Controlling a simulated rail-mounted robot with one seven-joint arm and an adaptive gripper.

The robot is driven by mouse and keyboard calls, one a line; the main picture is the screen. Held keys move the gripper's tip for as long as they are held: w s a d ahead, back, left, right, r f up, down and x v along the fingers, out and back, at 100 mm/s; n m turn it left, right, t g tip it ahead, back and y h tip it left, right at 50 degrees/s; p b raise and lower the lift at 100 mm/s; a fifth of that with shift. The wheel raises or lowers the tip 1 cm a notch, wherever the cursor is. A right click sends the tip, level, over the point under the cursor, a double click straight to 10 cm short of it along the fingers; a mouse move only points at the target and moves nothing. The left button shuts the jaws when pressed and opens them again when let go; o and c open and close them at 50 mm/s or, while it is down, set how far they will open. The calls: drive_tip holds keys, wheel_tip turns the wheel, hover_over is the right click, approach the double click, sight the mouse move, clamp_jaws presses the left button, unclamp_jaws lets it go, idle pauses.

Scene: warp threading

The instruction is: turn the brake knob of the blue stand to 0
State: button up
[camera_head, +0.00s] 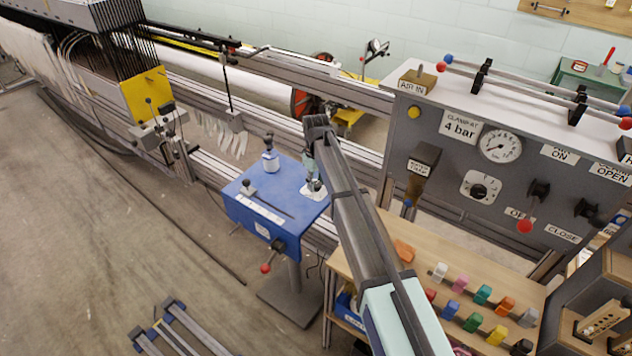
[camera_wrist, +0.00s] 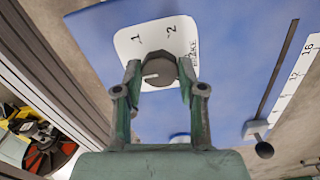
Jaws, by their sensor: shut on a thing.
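The blue stand (camera_head: 262,213) is in the middle of the head view. Its white brake plate (camera_head: 324,191) lies at the right corner of the top. In the wrist view the plate (camera_wrist: 127,45) shows a 1, a 2 and partly covered lettering; no 0 is visible. The dark brake knob (camera_wrist: 161,65) sits between the fingers of my gripper (camera_wrist: 160,72), which is shut on it. A short white mark on the knob points left in the wrist view, below the 1. In the head view my gripper (camera_head: 314,172) hides most of the knob.
A bottle-like item (camera_head: 270,160) and a slider lever (camera_head: 248,188) stand on the blue top. A red-tipped lever (camera_head: 268,264) sticks out in front. The grey control panel (camera_head: 450,180) and a shelf with coloured pieces (camera_head: 470,285) are to the right. Floor is open at left.

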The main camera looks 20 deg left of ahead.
sight(316, 184)
drive_tip(key=o, duration=1.1)
drive_tip(key=shift+o, duration=0.2)
drive_tip(key=shift+r, duration=0.1)
wheel_tip(316, 184, up, 12)
